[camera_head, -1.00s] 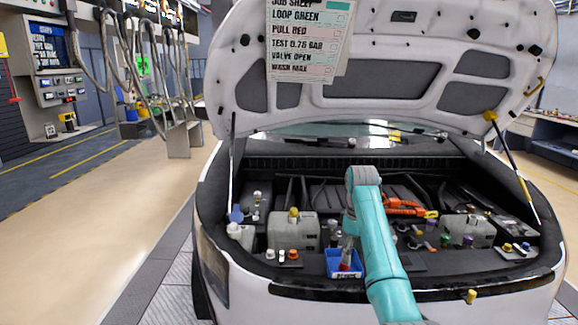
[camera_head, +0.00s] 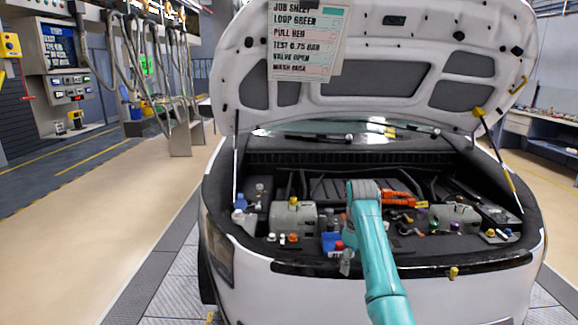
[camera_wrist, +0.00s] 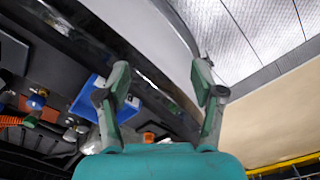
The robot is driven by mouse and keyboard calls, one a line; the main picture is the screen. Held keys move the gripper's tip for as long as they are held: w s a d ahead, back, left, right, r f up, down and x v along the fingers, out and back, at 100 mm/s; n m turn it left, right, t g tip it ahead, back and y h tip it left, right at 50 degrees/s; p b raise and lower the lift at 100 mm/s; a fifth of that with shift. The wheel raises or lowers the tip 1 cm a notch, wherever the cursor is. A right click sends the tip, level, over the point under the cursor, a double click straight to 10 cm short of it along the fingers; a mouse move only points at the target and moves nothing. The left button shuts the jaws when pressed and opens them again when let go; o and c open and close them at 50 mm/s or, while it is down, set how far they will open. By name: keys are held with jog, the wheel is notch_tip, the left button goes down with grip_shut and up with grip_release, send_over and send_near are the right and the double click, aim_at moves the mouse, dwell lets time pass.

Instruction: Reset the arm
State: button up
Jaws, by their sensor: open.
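My teal arm reaches over the front edge of the open car's engine bay in the head view. In the wrist view my gripper (camera_wrist: 160,85) is open, its two fingers spread with nothing between them. The fingers are above the car's front edge. A blue tray (camera_wrist: 88,98) lies beside the left finger in the wrist view. In the head view the blue tray (camera_head: 330,241) is partly hidden by my arm, and a red-topped item (camera_head: 339,246) shows by it. My gripper's fingers are mostly hidden behind the arm in the head view.
The raised hood (camera_head: 375,85) with a job sheet (camera_head: 305,45) hangs above the bay. Caps and reservoirs (camera_head: 293,215) crowd the bay, with an orange part (camera_head: 398,198) right of my arm. A hose station (camera_head: 165,80) stands at left. The floor (camera_head: 110,210) between is clear.

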jog(key=s+f+m+t, duration=0.15)
jog(key=s+f, duration=0.25)
jog(key=f, duration=0.9)
jog(key=s+f+m+t, duration=0.15)
jog(key=s+f, duration=0.35)
jog(key=f, duration=0.7)
jog(key=s+f+m+t, duration=0.1)
jog(key=s+f+t, duration=0.1)
jog(key=s+f, duration=0.6)
jog(key=s+f+t, duration=0.2)
jog(key=s+f, duration=0.3)
jog(key=s, duration=0.6)
jog(key=s+r+m+t, duration=0.15)
jog(key=s+r, duration=0.25)
jog(key=s, duration=0.8)
jog(key=s+r+m+t, duration=0.15)
jog(key=s+r, duration=0.25)
jog(key=s, duration=0.9)
jog(key=s+r+m+t, duration=0.1)
jog(key=s+r+t, duration=0.1)
jog(key=s+r, duration=0.5)
jog(key=s+r+m+t, duration=0.1)
jog(key=s+r, duration=0.6)
jog(key=r, duration=0.7)
jog(key=shift+t, duration=0.7)
jog(key=shift+r, duration=0.1)
